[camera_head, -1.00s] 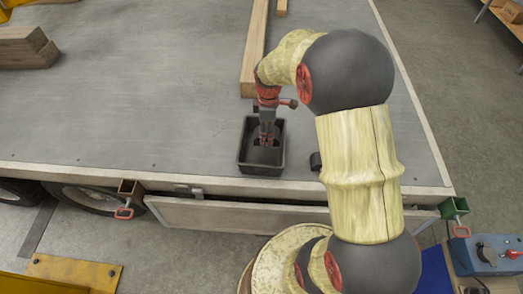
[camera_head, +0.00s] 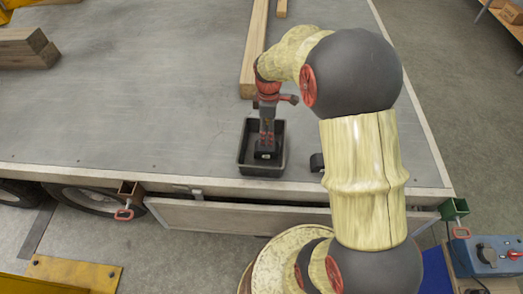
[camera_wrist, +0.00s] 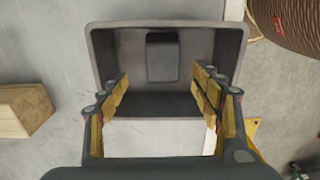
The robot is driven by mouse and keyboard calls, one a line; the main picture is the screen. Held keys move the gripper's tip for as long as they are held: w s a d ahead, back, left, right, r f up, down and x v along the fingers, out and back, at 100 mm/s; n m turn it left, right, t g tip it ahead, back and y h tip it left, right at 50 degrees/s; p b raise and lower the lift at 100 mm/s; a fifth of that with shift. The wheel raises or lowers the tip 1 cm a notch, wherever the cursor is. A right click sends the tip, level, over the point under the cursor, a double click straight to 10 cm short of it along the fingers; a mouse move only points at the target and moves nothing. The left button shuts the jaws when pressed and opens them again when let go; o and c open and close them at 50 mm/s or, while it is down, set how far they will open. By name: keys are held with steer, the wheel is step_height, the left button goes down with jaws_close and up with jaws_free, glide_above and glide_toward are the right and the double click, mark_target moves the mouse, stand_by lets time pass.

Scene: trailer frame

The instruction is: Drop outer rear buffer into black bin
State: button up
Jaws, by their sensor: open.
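The black bin (camera_head: 244,158) stands on the grey trailer deck near its front edge, and its rim also shows in the wrist view (camera_wrist: 160,24). My gripper (camera_head: 266,147) points down over the bin. In the wrist view its two fingers (camera_wrist: 162,82) are spread apart, with nothing held between them. A dark block (camera_wrist: 162,57), which looks like the buffer, lies inside the bin beyond the fingertips. In the head view the block (camera_head: 265,156) shows low in the bin, just under the gripper and partly covered by it.
A small black part (camera_head: 317,162) sits on the deck right of the bin, partly hidden by my arm. A long wooden beam (camera_head: 253,50) lies behind the bin. Stacked timber (camera_head: 25,48) lies at the far left. The deck left of the bin is clear.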

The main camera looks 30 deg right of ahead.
step_height(320, 180, up, 10)
stand_by(0.3)
steer(key=shift+f, duration=0.15)
steer(key=s+a+r+m+t+p, duration=0.1)
steer(key=s+a+r+m, duration=0.4)
steer(key=s, duration=0.5)
steer(key=s+a+r+m+t+p, duration=0.1)
steer(key=s+a+r+m+t, duration=0.3)
steer(key=s+a+r, duration=0.5)
steer(key=shift+s+r+m+t+p, duration=0.3)
steer(key=shift+s+r+m+p, duration=0.15)
steer(key=shift+r+m, duration=0.5)
steer(key=shift+a+f, duration=0.1)
steer(key=shift+f, duration=0.1)
steer(key=shift+c, duration=0.9)
